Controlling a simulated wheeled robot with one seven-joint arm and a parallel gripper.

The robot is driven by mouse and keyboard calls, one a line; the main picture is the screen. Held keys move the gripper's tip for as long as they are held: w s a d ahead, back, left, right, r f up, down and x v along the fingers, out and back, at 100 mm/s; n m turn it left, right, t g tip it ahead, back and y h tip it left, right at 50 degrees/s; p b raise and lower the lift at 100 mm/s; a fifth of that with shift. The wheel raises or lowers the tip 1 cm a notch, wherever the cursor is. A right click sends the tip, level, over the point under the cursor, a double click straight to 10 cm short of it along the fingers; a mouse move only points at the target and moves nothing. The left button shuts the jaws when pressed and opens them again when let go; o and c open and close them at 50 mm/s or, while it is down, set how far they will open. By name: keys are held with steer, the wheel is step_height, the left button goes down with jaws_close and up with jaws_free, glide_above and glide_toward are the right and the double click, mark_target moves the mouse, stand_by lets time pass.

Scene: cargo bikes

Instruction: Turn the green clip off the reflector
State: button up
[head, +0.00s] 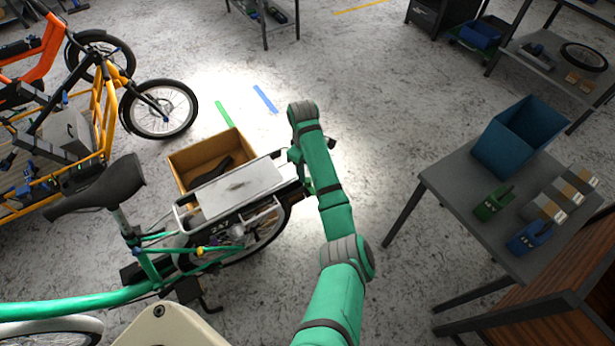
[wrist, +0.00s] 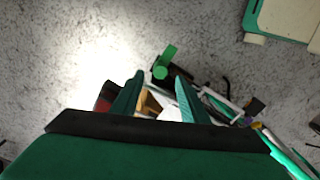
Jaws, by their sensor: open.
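The green clip (wrist: 164,63) shows in the wrist view, just beyond my fingertips and roughly midway between them, against a dark part at the bike's rear. My gripper (wrist: 160,79) is open, with its two green fingers apart; I cannot tell whether either touches the clip. A dark red part (wrist: 103,97), perhaps the reflector, shows partly behind the left finger. In the head view my arm covers the rear end of the green bike (head: 75,303), so clip and reflector cannot be made out there.
The bike's rear rack (head: 232,189) lies left of my arm. A cardboard box (head: 180,167) stands behind it on the floor. A grey table (head: 455,190) with a blue bin (head: 515,138) stands at the right. The floor between arm and table is clear.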

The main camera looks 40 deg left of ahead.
steer(key=shift+a+r, duration=0.1)
steer(key=shift+r, duration=2.1)
